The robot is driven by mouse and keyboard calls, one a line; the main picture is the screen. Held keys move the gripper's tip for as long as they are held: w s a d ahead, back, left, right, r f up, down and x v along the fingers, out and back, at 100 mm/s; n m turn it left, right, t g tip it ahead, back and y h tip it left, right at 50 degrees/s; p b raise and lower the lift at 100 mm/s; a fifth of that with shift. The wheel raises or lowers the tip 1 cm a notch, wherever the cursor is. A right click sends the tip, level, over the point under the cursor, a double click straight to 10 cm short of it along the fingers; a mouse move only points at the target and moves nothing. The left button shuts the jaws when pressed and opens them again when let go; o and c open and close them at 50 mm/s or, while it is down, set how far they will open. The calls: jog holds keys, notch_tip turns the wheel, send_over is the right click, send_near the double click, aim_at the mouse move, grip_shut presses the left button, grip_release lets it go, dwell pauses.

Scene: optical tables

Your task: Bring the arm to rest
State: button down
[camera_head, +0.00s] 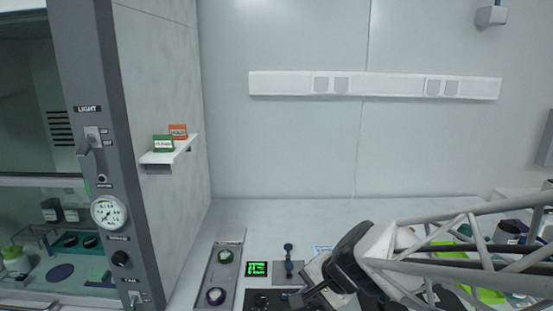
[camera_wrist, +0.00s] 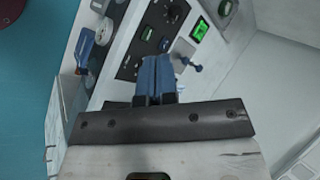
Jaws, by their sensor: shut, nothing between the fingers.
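My gripper (camera_wrist: 157,68) shows in the wrist view with its two blue fingers together and nothing between them. In the head view my arm reaches in from the right, and its end hangs low over the front of the bench (camera_head: 260,212). The fingertips are hard to make out there. In the wrist view the fingers stand out in front of a black control panel (camera_wrist: 150,38), apart from the green display (camera_wrist: 200,29) and the blue-knobbed lever (camera_wrist: 187,64).
A grey tray (camera_head: 227,256) with round items lies left of the green display (camera_head: 257,268) and lever (camera_head: 288,262). The fume hood's post (camera_head: 95,150) and a small shelf (camera_head: 163,157) stand left. Clutter, including a lime-green item (camera_head: 485,294), lies right, partly behind my arm.

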jog(key=s+d+r+n+h, duration=0.3)
jog(key=s+d+n, duration=0.1)
jog(key=s+d, duration=0.2)
jog(key=s+d+r+n+g+h, duration=0.1)
jog(key=s+d+r+n+h, duration=0.2)
jog(key=s+d, duration=0.3)
jog(key=shift+s+n+g, duration=0.3)
jog(key=shift+s+n, duration=0.1)
jog(key=shift+s, duration=0.3)
